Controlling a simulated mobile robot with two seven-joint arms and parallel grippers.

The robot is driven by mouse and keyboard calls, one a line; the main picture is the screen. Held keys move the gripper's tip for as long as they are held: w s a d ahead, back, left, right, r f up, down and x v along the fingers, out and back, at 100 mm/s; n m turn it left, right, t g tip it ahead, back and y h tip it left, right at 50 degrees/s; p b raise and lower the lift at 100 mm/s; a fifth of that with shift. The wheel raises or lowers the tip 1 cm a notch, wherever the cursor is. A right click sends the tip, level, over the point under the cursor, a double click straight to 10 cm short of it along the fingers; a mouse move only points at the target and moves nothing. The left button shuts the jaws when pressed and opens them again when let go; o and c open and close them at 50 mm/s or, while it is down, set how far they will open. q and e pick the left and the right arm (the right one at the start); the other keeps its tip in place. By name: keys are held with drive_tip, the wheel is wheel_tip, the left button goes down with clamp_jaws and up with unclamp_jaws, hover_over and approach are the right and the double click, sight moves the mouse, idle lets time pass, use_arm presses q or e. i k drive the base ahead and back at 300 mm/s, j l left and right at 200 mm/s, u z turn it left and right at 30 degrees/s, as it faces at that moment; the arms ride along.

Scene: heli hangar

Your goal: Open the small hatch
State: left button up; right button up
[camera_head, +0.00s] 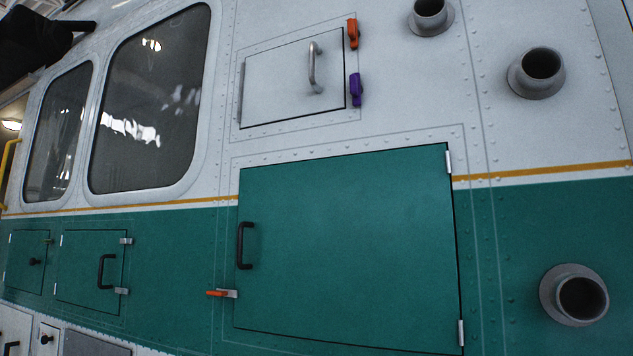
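A small white hatch (278,85) sits in the upper white part of the helicopter's side and looks closed in its frame. It has a grey vertical bar handle (314,66) near its right edge and a hinge strip (241,93) along its left edge. An orange latch (353,33) is at its upper right corner and a purple latch (356,88) at its lower right corner. Both latches look upright beside the hatch edge; I cannot tell whether they are locked. Neither of my grippers is in view.
A large closed green door (345,250) with a black handle (244,245) and an orange-tipped latch (222,293) lies below. Smaller green hatches (80,270) are at lower left. Round ports (521,84) protrude on the right. Windows (150,100) are on the left.

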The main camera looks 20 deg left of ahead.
sight(303, 78)
drive_tip(key=k+l+u, duration=0.1)
drive_tip(key=u, duration=0.3)
drive_tip(key=k+u, duration=0.15)
drive_tip(key=u, duration=0.25)
